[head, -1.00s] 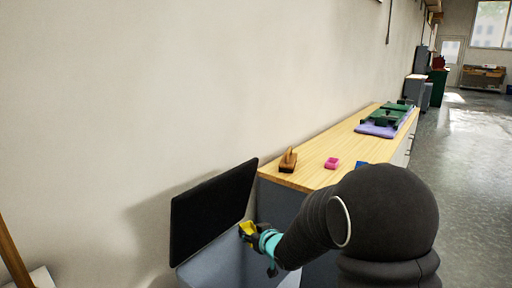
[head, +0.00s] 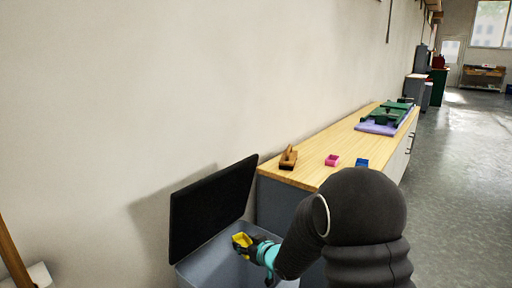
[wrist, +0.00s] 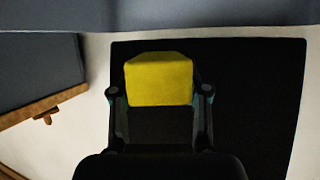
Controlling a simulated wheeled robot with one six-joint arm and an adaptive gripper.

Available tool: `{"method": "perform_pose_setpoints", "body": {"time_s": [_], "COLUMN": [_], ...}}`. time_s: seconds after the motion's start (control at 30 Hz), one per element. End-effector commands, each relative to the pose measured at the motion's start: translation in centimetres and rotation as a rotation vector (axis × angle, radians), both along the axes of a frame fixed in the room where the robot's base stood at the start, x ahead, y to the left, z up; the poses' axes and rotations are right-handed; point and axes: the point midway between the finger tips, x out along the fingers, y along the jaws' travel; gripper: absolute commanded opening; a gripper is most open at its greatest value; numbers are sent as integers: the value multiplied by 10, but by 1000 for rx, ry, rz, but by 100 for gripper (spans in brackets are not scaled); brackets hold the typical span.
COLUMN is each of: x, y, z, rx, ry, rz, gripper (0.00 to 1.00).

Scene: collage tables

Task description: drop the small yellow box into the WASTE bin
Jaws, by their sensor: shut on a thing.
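The small yellow box (head: 242,240) is held in my gripper (head: 252,246). In the wrist view the yellow box (wrist: 158,79) sits between the two fingers of my gripper (wrist: 159,98), which is shut on it. The grey bin (head: 210,262) stands at the lower middle of the head view with its black lid (head: 212,208) raised against the wall. The box and gripper appear over the bin's opening. No label on the bin can be read. The black lid (wrist: 262,100) also shows behind the box in the wrist view.
A wooden-topped counter (head: 310,175) stands beside the bin. On it are a brown wooden block-like tool (head: 288,159), a pink box (head: 332,160), a blue box (head: 362,163) and green items on a purple mat (head: 378,128). Open floor (head: 465,160) lies to the right.

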Motion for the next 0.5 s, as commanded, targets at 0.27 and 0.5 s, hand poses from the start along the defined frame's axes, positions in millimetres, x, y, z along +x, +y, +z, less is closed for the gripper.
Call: {"method": "perform_pose_setpoints", "body": {"time_s": [0.27,0.5], "x": [0,0], "y": [0,0], "z": [-2,-2], "rx": [0,0], "ry": [0,0], "rz": [0,0], "gripper": [32,75]}}
